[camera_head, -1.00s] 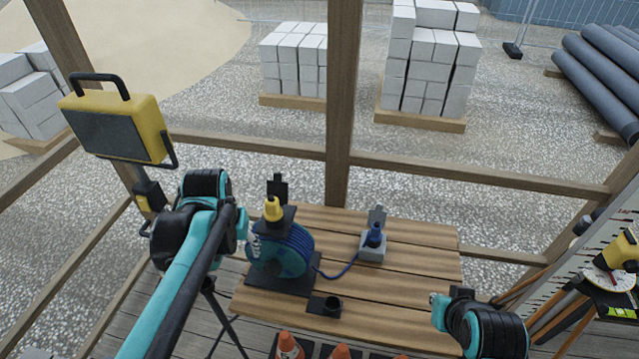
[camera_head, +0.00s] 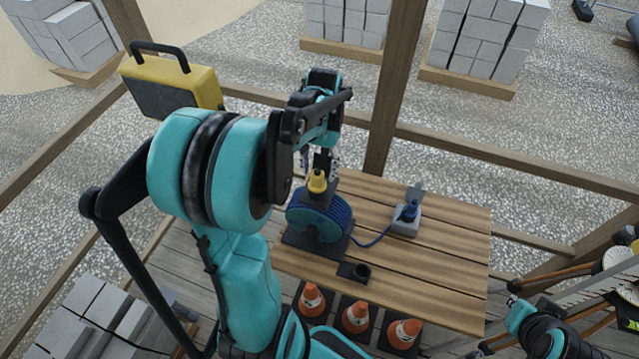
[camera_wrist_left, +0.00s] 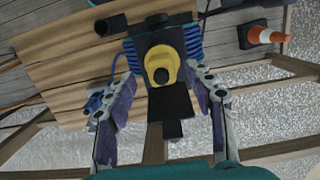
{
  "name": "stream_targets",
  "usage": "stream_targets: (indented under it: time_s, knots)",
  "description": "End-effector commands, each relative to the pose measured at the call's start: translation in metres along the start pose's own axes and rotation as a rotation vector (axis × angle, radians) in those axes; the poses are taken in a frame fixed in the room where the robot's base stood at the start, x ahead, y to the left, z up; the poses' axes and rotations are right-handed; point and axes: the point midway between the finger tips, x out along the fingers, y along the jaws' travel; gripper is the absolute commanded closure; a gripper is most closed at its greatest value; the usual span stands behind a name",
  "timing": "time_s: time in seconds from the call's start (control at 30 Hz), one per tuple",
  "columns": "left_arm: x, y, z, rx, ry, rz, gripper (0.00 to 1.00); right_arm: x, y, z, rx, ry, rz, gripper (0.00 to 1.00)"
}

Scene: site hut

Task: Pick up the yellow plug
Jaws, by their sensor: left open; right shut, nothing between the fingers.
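The yellow plug (camera_head: 317,181) sits upright on a dark holder on top of the blue cable reel (camera_head: 318,219), at the left of the wooden table. The plug also shows in the left wrist view (camera_wrist_left: 162,62), with its dark round end facing the camera. My left gripper (camera_head: 320,162) is open just above and behind the plug. In the left wrist view its two fingers (camera_wrist_left: 163,88) stand apart on either side of the plug, with no clear contact. My right gripper (camera_head: 482,348) is shut and empty at the lower right, partly cut off by the picture's edge.
A blue plug (camera_head: 411,210) stands in a grey socket box (camera_head: 405,222), joined to the reel by a blue cable. An empty black cup holder (camera_head: 358,271) is near the table's front edge. Traffic cones (camera_head: 356,316) stand before it. A yellow work lamp (camera_head: 172,84) is at the left.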

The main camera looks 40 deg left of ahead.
Motion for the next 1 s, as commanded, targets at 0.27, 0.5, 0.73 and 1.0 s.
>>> stream_targets:
  time_s: [0.27, 0.5, 0.73, 1.0]
  knots:
    - [0.036, -0.002, -0.001, 0.000, 0.001, 0.000, 0.47, 0.003, 0.000, 0.002, 0.000, 0.000, 0.000, 1.00]
    - [0.037, -0.002, -0.001, 0.000, 0.001, 0.000, 0.47, 0.003, 0.000, 0.002, 0.000, 0.000, 0.000, 1.00]
    - [0.037, -0.001, -0.001, 0.000, 0.001, 0.000, 1.00, 0.003, 0.000, 0.002, 0.000, 0.000, 0.000, 1.00]
    - [0.037, -0.001, 0.000, 0.000, 0.000, 0.000, 1.00, 0.003, 0.000, 0.002, 0.000, 0.000, 0.000, 1.00]
